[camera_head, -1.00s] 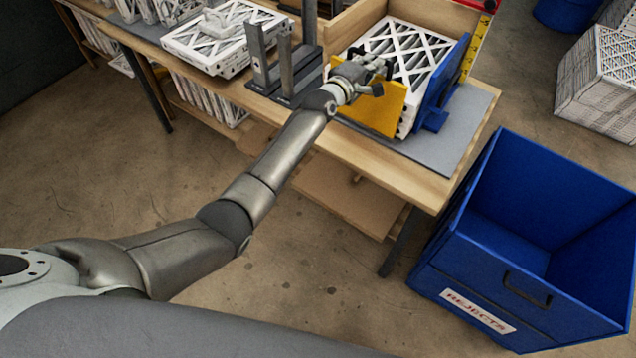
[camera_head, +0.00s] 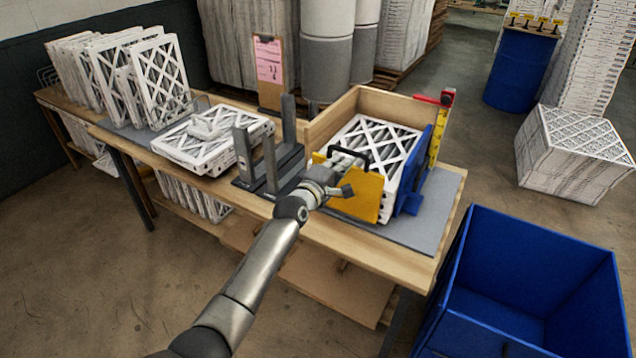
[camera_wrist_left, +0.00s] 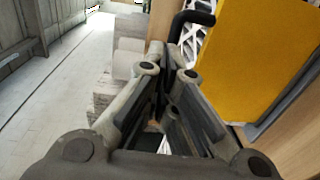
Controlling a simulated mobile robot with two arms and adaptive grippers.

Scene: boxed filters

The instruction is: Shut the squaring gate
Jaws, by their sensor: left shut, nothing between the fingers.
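The squaring gate looks to be the yellow panel (camera_head: 362,196) with a black handle (camera_head: 352,153), standing upright across the front of the white filters (camera_head: 378,143) in the wooden box. I cannot tell whether it sits flush. My left gripper (camera_head: 345,188) is in front of the gate's left part, shut and empty, with the handle beyond it. In the left wrist view the shut fingers (camera_wrist_left: 172,62) point toward the handle (camera_wrist_left: 190,20), with the yellow panel (camera_wrist_left: 262,62) to the right. My right gripper is not in view.
A blue upright plate (camera_head: 412,175) stands right of the filters, near a yellow scale (camera_head: 437,140). Grey metal posts (camera_head: 270,155) stand left of the gripper. A blue rejects bin (camera_head: 520,290) is at the lower right. The grey mat (camera_head: 440,205) is bare at the right.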

